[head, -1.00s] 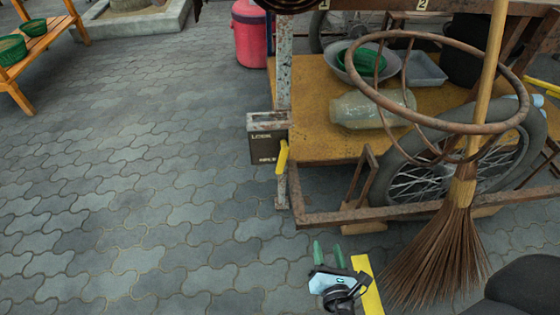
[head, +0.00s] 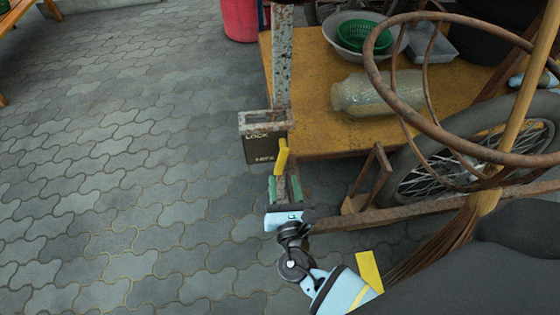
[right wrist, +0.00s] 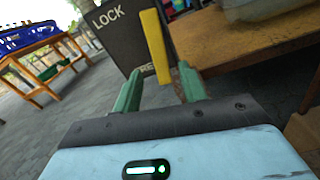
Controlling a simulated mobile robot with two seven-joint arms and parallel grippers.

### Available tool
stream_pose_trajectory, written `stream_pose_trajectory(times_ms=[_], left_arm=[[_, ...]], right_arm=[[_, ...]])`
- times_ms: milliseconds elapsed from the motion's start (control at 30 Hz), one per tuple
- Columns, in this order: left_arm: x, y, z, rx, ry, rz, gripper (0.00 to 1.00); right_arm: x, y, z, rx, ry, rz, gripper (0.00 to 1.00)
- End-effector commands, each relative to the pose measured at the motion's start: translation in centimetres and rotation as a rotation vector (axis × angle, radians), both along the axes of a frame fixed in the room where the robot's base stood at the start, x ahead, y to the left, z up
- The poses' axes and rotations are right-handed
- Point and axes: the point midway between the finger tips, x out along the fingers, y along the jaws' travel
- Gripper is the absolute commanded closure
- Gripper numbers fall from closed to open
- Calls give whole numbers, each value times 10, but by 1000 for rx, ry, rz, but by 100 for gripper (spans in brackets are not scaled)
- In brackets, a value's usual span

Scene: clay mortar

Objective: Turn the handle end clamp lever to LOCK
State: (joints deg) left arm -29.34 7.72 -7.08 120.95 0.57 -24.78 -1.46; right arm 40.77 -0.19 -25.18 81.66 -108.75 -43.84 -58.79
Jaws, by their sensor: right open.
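The clamp lever is a yellow bar (head: 281,157) on a dark box (head: 262,147) fixed to the rusty upright post of a cart. In the right wrist view the yellow lever (right wrist: 154,45) stands nearly upright, with the word LOCK on the dark plate (right wrist: 120,32) to its upper left and a partly hidden word beside its lower end. My right gripper (head: 284,187) is open, just below the lever's lower end. In the wrist view its green fingers (right wrist: 158,90) are spread either side of the lever's lower end, and touch cannot be judged. My left gripper is not in view.
The cart's yellow wooden deck (head: 308,132) carries a glass jar (head: 375,95) and bowls. A rusty hoop, a broom (head: 525,110) and a spoked wheel (head: 470,160) crowd the right. Open paving (head: 120,180) lies to the left.

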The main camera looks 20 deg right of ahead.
Motion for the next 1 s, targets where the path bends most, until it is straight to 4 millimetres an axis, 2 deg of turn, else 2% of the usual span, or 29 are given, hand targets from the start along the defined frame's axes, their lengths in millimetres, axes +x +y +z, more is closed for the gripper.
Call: stream_pose_trajectory(times_ms=[200,400,800,1000], left_arm=[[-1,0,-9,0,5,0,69],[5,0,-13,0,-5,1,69],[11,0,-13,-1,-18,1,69],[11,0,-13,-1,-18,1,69]], right_arm=[[33,-9,0,0,-2,0,58],[55,-15,0,1,-1,0,58],[62,-18,0,1,0,0,58],[62,-18,0,0,0,0,83]])
